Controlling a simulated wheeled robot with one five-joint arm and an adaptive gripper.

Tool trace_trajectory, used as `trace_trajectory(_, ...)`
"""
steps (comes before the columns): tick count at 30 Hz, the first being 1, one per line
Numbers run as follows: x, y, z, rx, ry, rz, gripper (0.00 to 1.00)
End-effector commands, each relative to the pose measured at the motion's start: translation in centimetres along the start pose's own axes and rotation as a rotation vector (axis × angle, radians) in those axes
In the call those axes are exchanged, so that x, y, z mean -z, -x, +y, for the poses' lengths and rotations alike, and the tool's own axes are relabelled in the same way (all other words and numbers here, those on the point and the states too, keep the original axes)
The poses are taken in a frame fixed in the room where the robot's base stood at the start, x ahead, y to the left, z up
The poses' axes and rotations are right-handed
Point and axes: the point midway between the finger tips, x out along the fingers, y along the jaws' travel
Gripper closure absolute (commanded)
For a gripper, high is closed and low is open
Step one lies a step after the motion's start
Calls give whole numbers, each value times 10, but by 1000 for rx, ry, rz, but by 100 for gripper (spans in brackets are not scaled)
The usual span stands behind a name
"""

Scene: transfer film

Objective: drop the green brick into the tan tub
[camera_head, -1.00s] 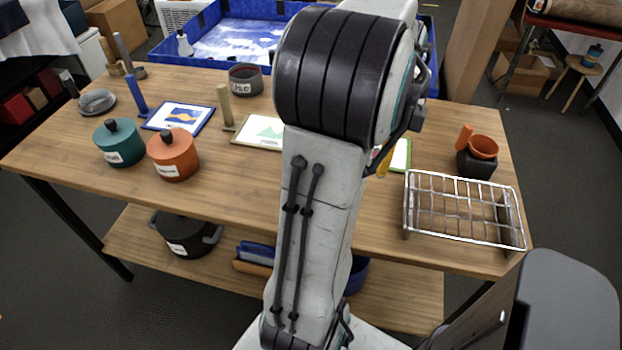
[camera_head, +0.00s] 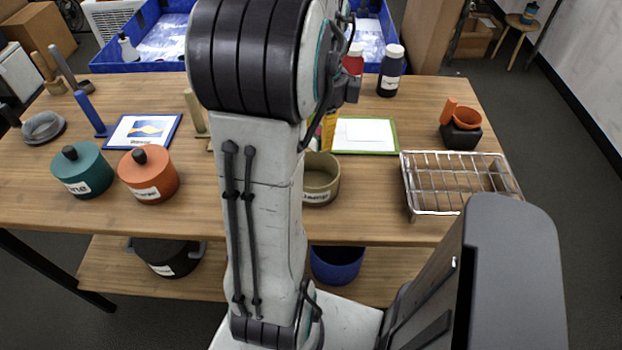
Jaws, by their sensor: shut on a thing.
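The tan tub (camera_head: 320,181), a round open pot with a white label, stands on the table just right of my upright arm. Its left edge is hidden behind the arm. My gripper is not clearly visible; my own arm covers the area where it would be. I see no green brick in this view. A small yellow piece (camera_head: 329,131) shows at the arm's right edge above the tub, and I cannot tell what it belongs to.
Teal (camera_head: 82,171) and orange (camera_head: 149,174) lidded pots stand left. A green-framed sheet (camera_head: 365,134) lies behind the tub. A wire rack (camera_head: 458,183) and an orange cup (camera_head: 465,117) in a dark holder are right. Red (camera_head: 354,59) and dark (camera_head: 390,72) bottles stand at the back.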

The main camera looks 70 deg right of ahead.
Motion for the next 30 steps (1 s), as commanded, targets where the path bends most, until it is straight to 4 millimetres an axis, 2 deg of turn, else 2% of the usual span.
trace_trajectory(15,0,-48,0,0,0,0,85)
trace_trajectory(28,0,-52,0,0,0,0,85)
trace_trajectory(29,0,-52,0,0,0,0,60)
trace_trajectory(30,0,-52,0,0,0,0,56)
